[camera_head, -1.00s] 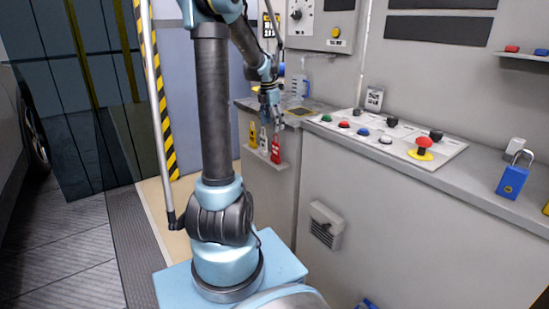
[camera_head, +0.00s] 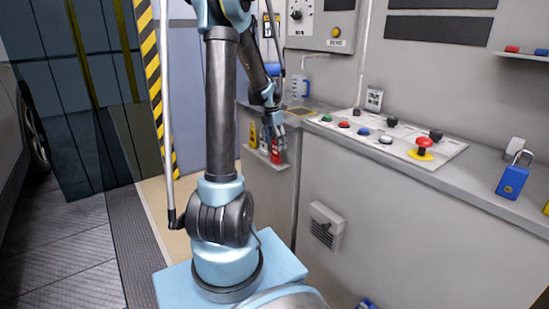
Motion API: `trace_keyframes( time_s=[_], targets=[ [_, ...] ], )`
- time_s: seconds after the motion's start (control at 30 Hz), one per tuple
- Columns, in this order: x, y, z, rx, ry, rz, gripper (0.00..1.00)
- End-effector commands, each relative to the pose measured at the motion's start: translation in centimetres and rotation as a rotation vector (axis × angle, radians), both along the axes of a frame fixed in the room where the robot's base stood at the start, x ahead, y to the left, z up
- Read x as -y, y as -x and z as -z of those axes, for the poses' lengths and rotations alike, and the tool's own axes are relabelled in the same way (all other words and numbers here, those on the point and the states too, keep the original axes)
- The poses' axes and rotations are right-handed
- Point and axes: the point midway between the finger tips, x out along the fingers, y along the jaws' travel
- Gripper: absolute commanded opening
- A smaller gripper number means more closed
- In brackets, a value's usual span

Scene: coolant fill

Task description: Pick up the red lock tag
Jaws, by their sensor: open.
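The red lock tag (camera_head: 276,154) hangs upright at the right end of a small rack on the side of the grey counter. A yellow tag (camera_head: 253,136) hangs at the left end of the rack, and a pale tag between them is mostly covered by my gripper. My gripper (camera_head: 271,143) points down in front of the rack, its fingers at the upper part of the red tag. The fingers are open; whether they touch the tag is too small to tell.
The counter holds a button panel (camera_head: 391,138) with a red emergency knob (camera_head: 424,145), and a blue padlock (camera_head: 513,178) stands at the right. A vent box (camera_head: 326,227) sticks out of the counter front. A striped post stands behind my arm.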

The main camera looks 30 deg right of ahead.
Motion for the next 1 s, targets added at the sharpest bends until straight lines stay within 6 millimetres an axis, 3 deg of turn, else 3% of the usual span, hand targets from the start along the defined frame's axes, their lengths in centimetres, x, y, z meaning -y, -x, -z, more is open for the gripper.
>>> trace_keyframes(
  time_s=[0.17,0.37,0.7,0.73,0.8,0.83,1.0],
  targets=[
    [0.0,0.0,0.0,0.000,0.000,0.000,0.70],
    [0.0,0.0,0.0,0.000,0.000,0.000,0.25],
    [0.0,0.0,0.0,0.000,0.000,0.000,0.25],
    [0.0,0.0,-0.1,0.000,0.000,0.000,0.23],
    [-0.1,0.0,-0.3,0.000,0.000,0.000,0.03],
    [-0.2,0.0,-0.4,0.000,0.000,0.000,0.00],
    [-0.4,0.0,-2.2,0.000,0.000,0.000,0.00]
  ],
)
